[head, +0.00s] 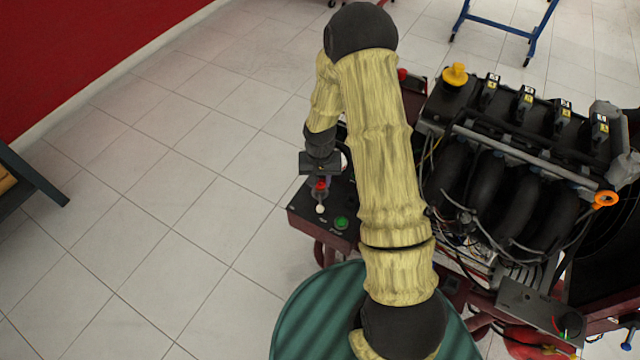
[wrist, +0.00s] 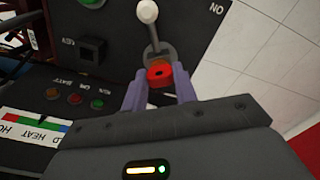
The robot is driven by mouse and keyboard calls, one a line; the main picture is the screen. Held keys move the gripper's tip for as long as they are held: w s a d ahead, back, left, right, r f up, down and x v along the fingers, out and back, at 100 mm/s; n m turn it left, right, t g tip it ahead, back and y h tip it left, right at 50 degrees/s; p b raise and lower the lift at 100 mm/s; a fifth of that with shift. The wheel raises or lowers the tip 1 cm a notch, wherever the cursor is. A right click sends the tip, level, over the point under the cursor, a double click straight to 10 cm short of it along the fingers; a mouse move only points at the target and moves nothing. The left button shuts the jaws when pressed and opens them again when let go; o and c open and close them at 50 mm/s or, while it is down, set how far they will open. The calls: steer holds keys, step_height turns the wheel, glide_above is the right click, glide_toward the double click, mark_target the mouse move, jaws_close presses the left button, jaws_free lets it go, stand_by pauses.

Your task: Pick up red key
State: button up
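The red key (wrist: 160,76) shows in the wrist view as a short red piece with a round dark hollow. It sits between the two purple fingers of my gripper (wrist: 160,88), with no clear gap on either side, so the fingers look shut on it. In the head view the red key (head: 320,186) shows just below my gripper (head: 321,178), over the left part of the control panel (head: 300,210). Whether the key is still seated in the panel is hidden.
A white-tipped lever (wrist: 147,12) stands just beyond the key. A green button (head: 341,223) is on the panel nearby. The engine (head: 510,190) with hoses and wires stands to the right. Tiled floor (head: 190,220) at the left is clear.

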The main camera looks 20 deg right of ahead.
mark_target(320, 181)
step_height(320, 181, up, 10)
stand_by(0.7)
stand_by(0.4)
steer(key=f+n, duration=0.1)
steer(key=w+f+n, duration=0.1)
steer(key=f, duration=0.1)
steer(key=shift+w+f+n, duration=0.2)
steer(key=shift+f+n, duration=0.05)
steer(key=shift+n, duration=0.15)
